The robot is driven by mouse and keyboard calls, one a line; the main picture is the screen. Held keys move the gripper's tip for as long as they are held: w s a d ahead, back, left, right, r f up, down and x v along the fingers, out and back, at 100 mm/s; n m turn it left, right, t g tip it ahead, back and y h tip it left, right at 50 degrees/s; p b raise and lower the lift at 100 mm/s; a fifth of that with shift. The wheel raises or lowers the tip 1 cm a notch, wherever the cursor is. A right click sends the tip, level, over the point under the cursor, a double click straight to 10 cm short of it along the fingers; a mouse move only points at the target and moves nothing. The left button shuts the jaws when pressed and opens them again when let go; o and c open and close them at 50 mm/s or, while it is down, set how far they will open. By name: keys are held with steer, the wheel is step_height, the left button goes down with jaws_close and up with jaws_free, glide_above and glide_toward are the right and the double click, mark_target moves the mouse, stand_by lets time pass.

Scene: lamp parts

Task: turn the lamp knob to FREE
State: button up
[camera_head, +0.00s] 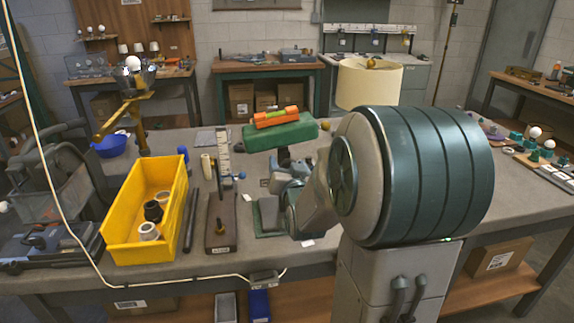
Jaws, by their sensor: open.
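No lamp knob or FREE mark can be made out in this view. A cream lampshade (368,82) with a gold ball on top stands behind my arm, and whatever is below it is hidden. A gold lamp-like stand (127,112) with a white bulb (133,62) rises at the back left of the bench. My gripper (284,166) is small and dark at the end of my arm, low over the middle of the bench and open. My arm hides part of the bench beyond it.
A yellow bin (124,215) holding several rings stands at the left. A brown block (220,236) with an upright rod lies left of my gripper. A green case (280,135) with an orange level (277,117) is behind. A cord crosses the front left.

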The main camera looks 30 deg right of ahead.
steer(key=c, duration=1)
steer(key=shift+f+b, duration=0.1)
steer(key=shift+b, duration=0.45)
steer(key=n+b, duration=0.3)
steer(key=b, duration=0.1)
steer(key=shift+f, duration=0.2)
steer(key=n+b, duration=0.4)
steer(key=b, duration=0.3)
steer(key=shift+n+b, duration=0.3)
steer(key=shift+b, duration=0.05)
steer(key=n+b, duration=0.6)
steer(key=b, duration=0.2)
steer(key=shift+d+b, duration=0.1)
steer(key=shift+b, duration=0.2)
steer(key=n+b, duration=0.2)
steer(key=shift+r+n, duration=0.15)
steer(key=shift+n, duration=0.25)
steer(key=shift+r+n+b, duration=0.2)
steer(key=shift+n+b, duration=1.05)
steer(key=shift+n, duration=0.65)
